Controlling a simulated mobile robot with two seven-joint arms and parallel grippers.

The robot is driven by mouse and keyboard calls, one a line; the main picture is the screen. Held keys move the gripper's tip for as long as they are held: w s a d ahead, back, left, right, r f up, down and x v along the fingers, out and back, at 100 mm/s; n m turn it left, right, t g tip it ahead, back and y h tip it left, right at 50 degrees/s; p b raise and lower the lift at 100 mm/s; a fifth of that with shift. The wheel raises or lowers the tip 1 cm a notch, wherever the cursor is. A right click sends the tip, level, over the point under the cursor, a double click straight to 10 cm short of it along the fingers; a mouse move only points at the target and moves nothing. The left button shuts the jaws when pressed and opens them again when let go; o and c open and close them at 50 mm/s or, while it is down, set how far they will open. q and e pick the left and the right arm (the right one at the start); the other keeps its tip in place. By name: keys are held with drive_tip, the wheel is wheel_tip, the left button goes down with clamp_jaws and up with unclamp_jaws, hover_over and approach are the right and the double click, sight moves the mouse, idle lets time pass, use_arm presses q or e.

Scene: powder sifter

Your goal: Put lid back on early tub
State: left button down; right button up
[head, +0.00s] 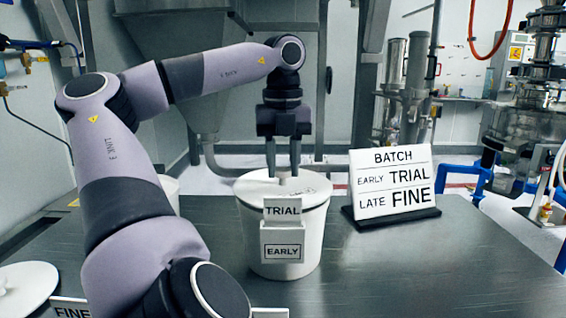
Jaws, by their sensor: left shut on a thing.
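The early tub (312,244) is a white tub standing on the dark table, with a TRIAL card (282,211) and an EARLY label (282,251) on its front. A white lid (312,185) lies over the tub's mouth; I cannot tell whether it is fully seated. My left gripper (284,176) comes down from above and is shut on the lid's small knob. My right gripper is not in view.
A BATCH sign (392,183) reading EARLY TRIAL, LATE FINE stands right of the tub. Another white lid (24,287) lies at the front left, near a FINE card (71,309). Another white tub (169,190) is mostly hidden behind my left arm. The table's right side (450,265) is clear.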

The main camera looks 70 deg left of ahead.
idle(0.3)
use_arm(q)
drive_tip(key=shift+c, duration=0.9)
unclamp_jaws()
drive_tip(key=shift+r, duration=0.1)
drive_tip(key=shift+r+p, duration=1.05)
drive_tip(key=shift+r, duration=0.2)
drive_tip(key=shift+r+p, duration=1.75)
drive_tip(key=shift+r, duration=0.45)
clamp_jaws()
